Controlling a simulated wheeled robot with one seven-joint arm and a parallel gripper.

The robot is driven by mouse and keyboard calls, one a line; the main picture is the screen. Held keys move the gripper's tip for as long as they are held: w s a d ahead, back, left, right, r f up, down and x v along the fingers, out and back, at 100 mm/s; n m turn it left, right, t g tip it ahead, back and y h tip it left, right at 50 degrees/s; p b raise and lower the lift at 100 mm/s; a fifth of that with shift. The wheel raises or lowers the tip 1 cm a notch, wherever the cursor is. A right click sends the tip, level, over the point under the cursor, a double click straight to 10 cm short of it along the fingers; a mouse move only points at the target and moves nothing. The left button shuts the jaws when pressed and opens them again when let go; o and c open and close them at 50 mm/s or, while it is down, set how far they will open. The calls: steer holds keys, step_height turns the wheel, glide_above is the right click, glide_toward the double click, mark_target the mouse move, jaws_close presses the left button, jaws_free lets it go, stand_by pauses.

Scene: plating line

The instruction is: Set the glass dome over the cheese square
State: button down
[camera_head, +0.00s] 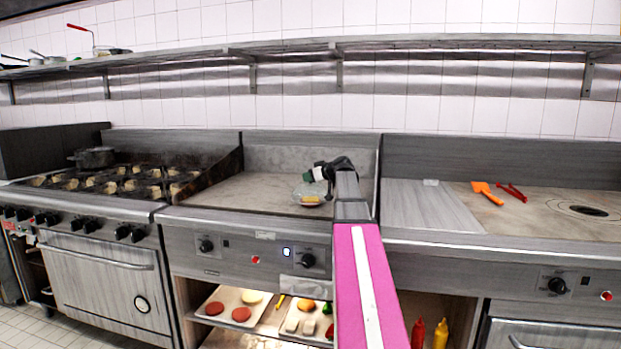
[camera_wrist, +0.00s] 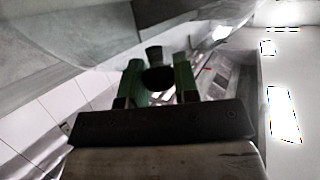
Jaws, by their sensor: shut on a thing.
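The glass dome (camera_head: 301,190) is a pale, see-through shape on or just above the flat griddle in the head view. My gripper (camera_head: 315,174) is directly above it. In the wrist view my gripper (camera_wrist: 157,78) has its green fingers either side of the dark knob, shut on it. The clear glass dome (camera_wrist: 100,35) spreads across the top of that view. The yellow cheese square (camera_head: 310,199) shows at the dome's lower edge in the head view. The dome overlaps the cheese in the picture; I cannot tell whether its rim touches the griddle.
The griddle (camera_head: 240,190) is bare around the dome. An orange spatula (camera_head: 487,193) and red tongs (camera_head: 512,192) lie on the right-hand counter. Trays with patties (camera_head: 241,314) and other food sit on the shelf below. A pot (camera_head: 93,157) stands on the left burners.

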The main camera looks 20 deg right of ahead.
steer(key=shift+f, duration=0.5)
steer(key=c, duration=0.9)
jaws_free()
steer(key=shift+o, duration=0.2)
steer(key=shift+r, duration=0.65)
steer(key=v, duration=1.2)
